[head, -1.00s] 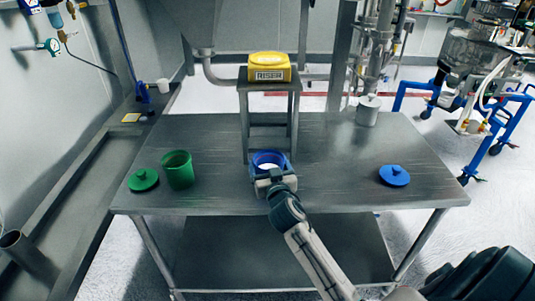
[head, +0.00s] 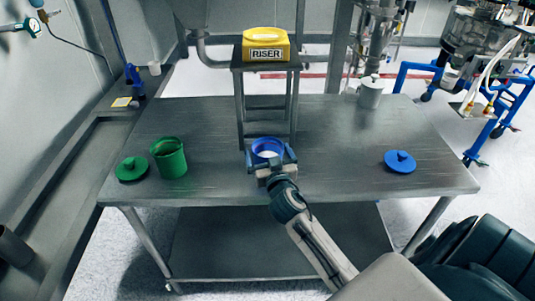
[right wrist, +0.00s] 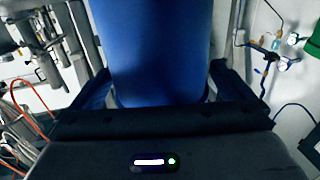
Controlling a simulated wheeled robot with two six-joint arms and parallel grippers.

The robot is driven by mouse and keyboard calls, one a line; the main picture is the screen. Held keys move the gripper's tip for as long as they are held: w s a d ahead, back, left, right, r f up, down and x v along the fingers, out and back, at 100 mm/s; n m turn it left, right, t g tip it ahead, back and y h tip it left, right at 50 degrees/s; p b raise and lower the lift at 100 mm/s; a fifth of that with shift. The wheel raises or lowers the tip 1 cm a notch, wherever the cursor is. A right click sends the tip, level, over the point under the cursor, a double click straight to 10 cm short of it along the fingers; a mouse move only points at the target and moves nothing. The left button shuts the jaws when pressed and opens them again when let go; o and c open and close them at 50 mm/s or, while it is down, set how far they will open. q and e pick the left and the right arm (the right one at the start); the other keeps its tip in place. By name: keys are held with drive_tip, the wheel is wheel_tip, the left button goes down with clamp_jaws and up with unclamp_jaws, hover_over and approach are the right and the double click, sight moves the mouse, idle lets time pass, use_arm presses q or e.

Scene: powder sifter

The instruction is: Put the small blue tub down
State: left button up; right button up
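The small blue tub (head: 267,146) is upright near the front middle of the table (head: 335,165), just in front of the riser. Something pale shows inside it. My right gripper (head: 269,162) has one finger on each side of the tub and appears closed on it. In the right wrist view the blue tub (right wrist: 160,50) fills the space between the fingers of the gripper (right wrist: 160,85). Whether the tub's base touches the table is hidden by the gripper. My left gripper is out of view.
A green tub (head: 169,158) and green lid (head: 132,169) are at left. A blue lid (head: 400,161) is at right, a white lidded pot (head: 370,92) at back right. The table between is clear.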

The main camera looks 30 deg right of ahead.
drive_tip(key=shift+f, duration=0.1)
drive_tip(key=shift+s+f, duration=0.1)
drive_tip(key=shift+s, duration=0.05)
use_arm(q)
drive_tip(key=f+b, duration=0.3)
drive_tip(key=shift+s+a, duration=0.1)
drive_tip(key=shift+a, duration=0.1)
use_arm(e)
drive_tip(key=v, duration=1.1)
drive_tip(key=shift+s+a, duration=0.15)
drive_tip(key=shift+s, duration=0.15)
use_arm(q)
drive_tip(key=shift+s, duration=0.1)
